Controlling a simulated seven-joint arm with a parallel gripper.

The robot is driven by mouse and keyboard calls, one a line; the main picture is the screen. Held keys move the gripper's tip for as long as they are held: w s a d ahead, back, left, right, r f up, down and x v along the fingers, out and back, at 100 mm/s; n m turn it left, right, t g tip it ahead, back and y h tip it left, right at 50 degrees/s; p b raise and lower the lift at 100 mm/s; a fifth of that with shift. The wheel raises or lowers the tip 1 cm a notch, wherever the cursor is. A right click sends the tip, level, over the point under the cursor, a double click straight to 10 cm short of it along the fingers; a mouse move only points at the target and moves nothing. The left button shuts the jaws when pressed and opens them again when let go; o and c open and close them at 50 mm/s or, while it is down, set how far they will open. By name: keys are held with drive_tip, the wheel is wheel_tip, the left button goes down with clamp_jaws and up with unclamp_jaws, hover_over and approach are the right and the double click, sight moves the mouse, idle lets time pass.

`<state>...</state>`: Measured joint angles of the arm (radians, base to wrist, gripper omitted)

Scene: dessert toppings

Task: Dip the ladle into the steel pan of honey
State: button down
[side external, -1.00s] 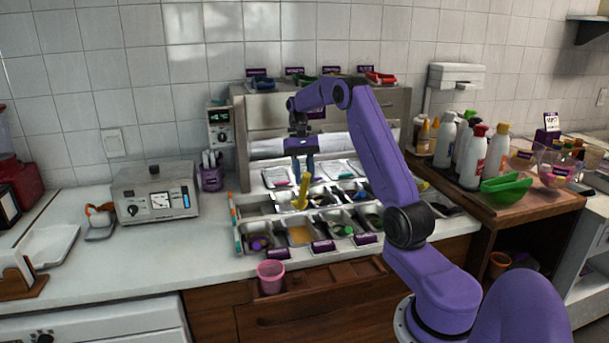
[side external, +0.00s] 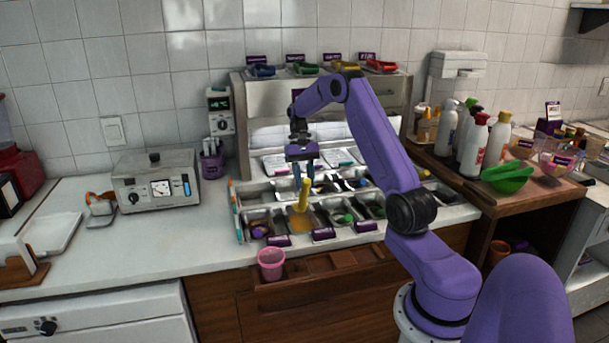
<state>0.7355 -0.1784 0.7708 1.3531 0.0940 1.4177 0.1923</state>
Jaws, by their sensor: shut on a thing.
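My gripper (side external: 304,179) is shut on the upper end of a yellow ladle (side external: 305,196) and holds it nearly upright. The steel pan of honey (side external: 318,226) is in the front row of pans, with amber honey (side external: 300,223) in it. The ladle's lower end is over the back part of this pan, at or just above the honey. I cannot tell whether it touches the honey. The ladle hides part of the pan's back.
Pans of toppings stand close on both sides, one with purple bits (side external: 259,230) at left and one with green bits (side external: 343,217) at right. A pink cup (side external: 271,264) stands at the front edge.

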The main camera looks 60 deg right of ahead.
sight(304, 201)
drive_tip(key=shift+f, duration=3.55)
drive_tip(key=shift+w+d, duration=0.9)
drive_tip(key=shift+s+a, duration=0.1)
drive_tip(key=shift+s+a+f+t+h, duration=0.2)
drive_tip(key=shift+f+t+h, duration=0.05)
drive_tip(key=shift+t+h, duration=0.05)
drive_tip(key=shift+s+a+f+t+h, duration=0.25)
drive_tip(key=shift+s+a+t+h, duration=0.05)
drive_tip(key=shift+s+t, duration=0.1)
idle(0.6)
drive_tip(key=shift+s+a+f+t+h, duration=0.2)
drive_tip(key=shift+a+f+t+h, duration=0.05)
drive_tip(key=shift+t+h, duration=0.05)
drive_tip(key=shift+s+a+f+t, duration=0.1)
drive_tip(key=shift+a+f+t, duration=0.05)
drive_tip(key=shift+t, duration=0.15)
idle(0.3)
idle(0.8)
